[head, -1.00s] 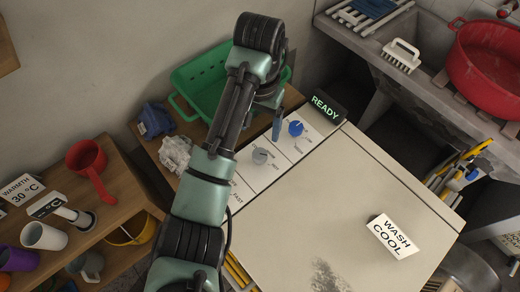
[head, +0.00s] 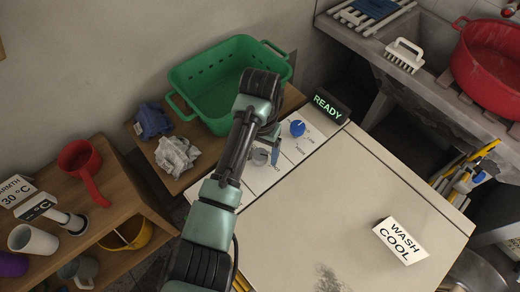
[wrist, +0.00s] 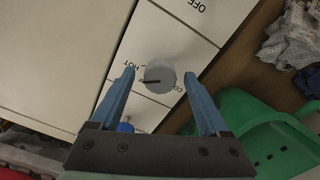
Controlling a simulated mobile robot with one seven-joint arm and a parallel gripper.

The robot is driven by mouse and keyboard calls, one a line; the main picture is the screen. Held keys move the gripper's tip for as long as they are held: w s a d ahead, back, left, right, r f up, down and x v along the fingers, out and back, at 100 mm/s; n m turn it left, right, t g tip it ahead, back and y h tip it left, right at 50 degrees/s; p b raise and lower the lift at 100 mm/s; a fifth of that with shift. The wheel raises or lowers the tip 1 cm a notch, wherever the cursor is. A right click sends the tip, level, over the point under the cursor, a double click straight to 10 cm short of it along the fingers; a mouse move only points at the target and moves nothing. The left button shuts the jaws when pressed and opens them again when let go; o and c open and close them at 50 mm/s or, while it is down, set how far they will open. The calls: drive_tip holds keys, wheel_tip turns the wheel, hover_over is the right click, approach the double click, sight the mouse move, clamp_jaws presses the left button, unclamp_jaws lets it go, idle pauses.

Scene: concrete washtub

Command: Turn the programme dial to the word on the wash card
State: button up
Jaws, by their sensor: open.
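The wash card (head: 401,241) stands on the machine's top in the head view and reads "WASH COOL". The grey dial (wrist: 159,76) shows in the wrist view, its dark pointer line towards the left of the picture. "HOT" is printed at its left; a word starting with "C" at its right is partly hidden by a finger. In the head view the grey dial (head: 260,157) is partly covered by my arm. My gripper (wrist: 160,75) is open, its blue fingers on either side of the dial in the wrist view. I cannot tell whether they touch it.
A blue knob (head: 297,128) sits farther along the panel, near the lit "READY" display (head: 331,105). A green basket (head: 215,85) and crumpled cloth (head: 177,155) lie beside the panel. The machine's top (head: 330,200) is mostly clear.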

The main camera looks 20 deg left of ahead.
clamp_jaws()
